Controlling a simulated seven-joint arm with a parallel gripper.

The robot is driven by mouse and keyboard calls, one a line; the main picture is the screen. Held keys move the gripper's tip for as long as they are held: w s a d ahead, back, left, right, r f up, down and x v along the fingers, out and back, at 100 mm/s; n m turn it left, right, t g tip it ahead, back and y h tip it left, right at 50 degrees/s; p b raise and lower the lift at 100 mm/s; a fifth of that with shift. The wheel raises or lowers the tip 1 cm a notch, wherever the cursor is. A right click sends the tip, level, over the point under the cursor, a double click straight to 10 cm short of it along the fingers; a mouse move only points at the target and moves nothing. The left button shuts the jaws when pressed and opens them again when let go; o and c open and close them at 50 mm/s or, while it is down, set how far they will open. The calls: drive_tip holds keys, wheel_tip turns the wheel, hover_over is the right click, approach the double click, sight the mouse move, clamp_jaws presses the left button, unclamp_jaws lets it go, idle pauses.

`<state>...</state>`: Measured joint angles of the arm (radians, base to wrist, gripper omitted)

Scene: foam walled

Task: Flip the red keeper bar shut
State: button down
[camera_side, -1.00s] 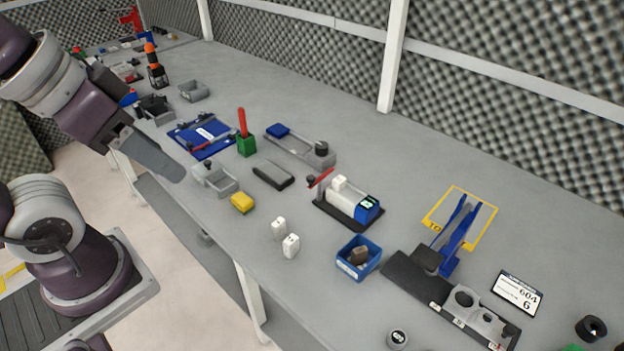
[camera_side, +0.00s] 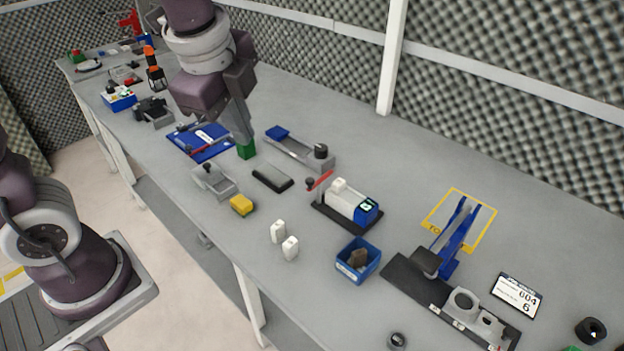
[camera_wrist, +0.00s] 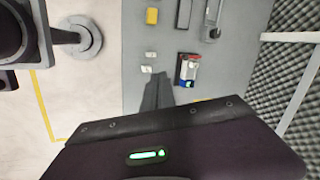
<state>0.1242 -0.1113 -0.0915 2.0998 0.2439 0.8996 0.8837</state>
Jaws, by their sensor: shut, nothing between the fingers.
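A red keeper bar (camera_side: 321,180) sticks out at an upward slant from the left end of a fixture (camera_side: 345,202) with a black base, white blocks and a blue end with a lit green display. The bar appears swung away from the white blocks. In the wrist view the fixture (camera_wrist: 188,72) lies right of my gripper, with red at its upper end.
A black pad (camera_side: 272,177), a yellow block (camera_side: 242,205), two white blocks (camera_side: 284,240) and a blue bin (camera_side: 358,261) surround the fixture. A grey rail holder (camera_side: 300,150) stands behind. A blue board (camera_side: 200,142) with a red bar lies left.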

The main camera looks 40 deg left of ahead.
drive_tip(key=w+d+f+m+g+y, duration=0.1)
drive_tip(key=w+d+f+m, duration=0.4)
drive_tip(key=w+f+m, duration=0.4)
drive_tip(key=w+m, duration=0.1)
drive_tip(key=m, duration=0.2)
drive_tip(key=shift+d+f, duration=0.15)
drive_tip(key=w+a+f, duration=0.2)
drive_tip(key=f, duration=0.3)
drive_tip(key=w+a+f, duration=0.2)
drive_tip(key=a+f, duration=0.1)
drive_tip(key=f, duration=0.2)
drive_tip(key=shift+w+f, duration=0.2)
drive_tip(key=shift+w, duration=0.05)
